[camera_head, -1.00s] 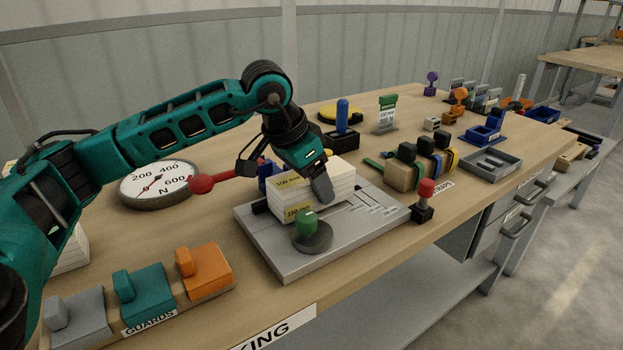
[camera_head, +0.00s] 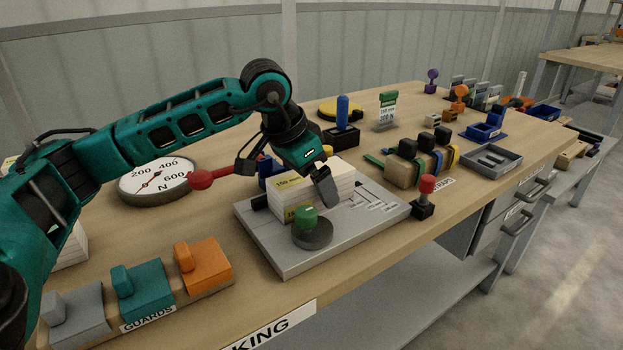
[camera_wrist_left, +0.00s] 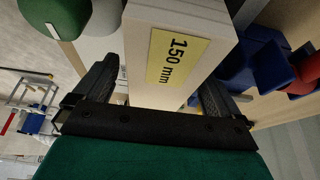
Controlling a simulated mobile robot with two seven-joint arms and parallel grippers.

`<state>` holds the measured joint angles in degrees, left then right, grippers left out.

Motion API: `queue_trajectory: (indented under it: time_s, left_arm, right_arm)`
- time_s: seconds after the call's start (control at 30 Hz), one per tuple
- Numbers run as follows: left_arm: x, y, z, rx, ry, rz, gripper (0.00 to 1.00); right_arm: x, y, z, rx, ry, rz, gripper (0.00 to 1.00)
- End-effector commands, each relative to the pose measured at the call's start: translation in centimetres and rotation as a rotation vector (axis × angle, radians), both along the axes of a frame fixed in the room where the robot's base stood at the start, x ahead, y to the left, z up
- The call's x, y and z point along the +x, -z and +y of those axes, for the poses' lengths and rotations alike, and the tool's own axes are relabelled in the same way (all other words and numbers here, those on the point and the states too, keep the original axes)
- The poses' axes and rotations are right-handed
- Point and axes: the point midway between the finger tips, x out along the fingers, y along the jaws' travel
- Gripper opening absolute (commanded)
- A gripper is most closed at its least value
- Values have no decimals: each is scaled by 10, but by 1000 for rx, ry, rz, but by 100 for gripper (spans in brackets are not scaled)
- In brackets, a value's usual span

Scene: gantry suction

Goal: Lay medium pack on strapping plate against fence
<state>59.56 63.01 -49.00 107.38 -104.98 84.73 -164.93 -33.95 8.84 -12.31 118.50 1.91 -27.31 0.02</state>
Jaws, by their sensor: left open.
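The medium pack (camera_head: 343,186), a pale stack with a yellow 150 mm label, lies flat on the grey strapping plate (camera_head: 280,262). My left gripper (camera_head: 288,176) is over the pack, open, with one finger in front of its near face. In the left wrist view the pack (camera_wrist_left: 150,75) is between my two spread fingers (camera_wrist_left: 158,95); a gap shows beside the right-hand finger. My right gripper is not in view.
A green knob on a round grey base (camera_head: 312,234) stands at the pack's near side. A red-topped post (camera_head: 427,186) is right of the plate. The plate's right part is clear.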

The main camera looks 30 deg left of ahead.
Motion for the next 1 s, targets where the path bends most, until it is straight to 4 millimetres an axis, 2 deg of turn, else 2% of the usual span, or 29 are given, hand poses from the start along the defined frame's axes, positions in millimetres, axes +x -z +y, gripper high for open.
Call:
queue_trajectory:
  time_s: [0.5, 0.7, 1.0]
  left_arm:
    - [-34, -96, 15, 0, -1, -8, 98]
    - [-43, -115, 18, -1, -2, -5, 98]
    - [-44, -118, 19, -1, 0, -4, 98]
  right_arm:
    - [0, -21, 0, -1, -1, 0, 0]
    - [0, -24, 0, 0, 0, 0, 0]
    - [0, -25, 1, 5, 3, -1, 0]
